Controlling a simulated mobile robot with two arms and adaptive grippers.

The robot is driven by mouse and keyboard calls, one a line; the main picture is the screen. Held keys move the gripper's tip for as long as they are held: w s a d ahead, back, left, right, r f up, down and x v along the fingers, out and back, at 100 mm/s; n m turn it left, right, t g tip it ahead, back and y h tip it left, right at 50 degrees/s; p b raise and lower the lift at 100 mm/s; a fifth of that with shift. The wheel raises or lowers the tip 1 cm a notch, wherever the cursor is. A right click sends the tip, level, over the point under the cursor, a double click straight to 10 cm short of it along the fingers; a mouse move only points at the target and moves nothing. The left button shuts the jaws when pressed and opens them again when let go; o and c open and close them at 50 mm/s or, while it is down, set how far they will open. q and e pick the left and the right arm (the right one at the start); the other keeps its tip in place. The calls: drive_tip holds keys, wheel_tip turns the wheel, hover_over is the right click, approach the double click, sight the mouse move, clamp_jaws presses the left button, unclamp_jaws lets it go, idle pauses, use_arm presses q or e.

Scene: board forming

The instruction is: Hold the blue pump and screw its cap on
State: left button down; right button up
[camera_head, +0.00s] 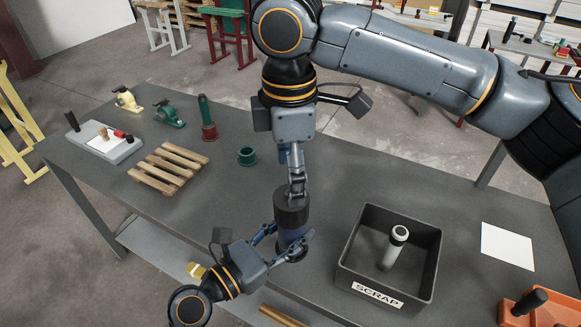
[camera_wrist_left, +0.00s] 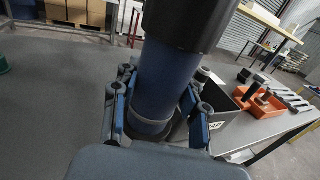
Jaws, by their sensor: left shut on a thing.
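The blue pump (camera_head: 289,237) stands upright near the front edge of the grey table. Its dark cap (camera_head: 291,208) sits at its top; whether it is fully seated cannot be told. My left gripper (camera_head: 283,250) comes from the front left and is shut around the pump's lower body. In the left wrist view the blue pump body (camera_wrist_left: 165,85) is between the fingers (camera_wrist_left: 155,118), with the black cap (camera_wrist_left: 190,22) above. My right gripper (camera_head: 297,190) points down from above at the cap's top. Its fingers are seen edge-on, so their opening and grip are unclear.
A black scrap bin (camera_head: 436,262) holding a grey-white cylinder (camera_head: 394,248) stands to the right. A white sheet (camera_head: 508,246) lies beyond it. A wooden pallet (camera_head: 168,166), a green ring (camera_head: 247,156) and a red-and-green part (camera_head: 206,120) are at the left.

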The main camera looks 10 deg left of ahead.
drive_tip(key=shift+r+n, duration=0.25)
drive_tip(key=shift+n, duration=0.45)
drive_tip(key=shift+f, duration=0.15)
wheel_tip(320, 180, down, 8)
drive_tip(key=c, duration=1.2)
drive_tip(key=o, duration=1.3)
drive_tip(key=shift+o, duration=0.2)
wheel_tip(320, 180, up, 12)
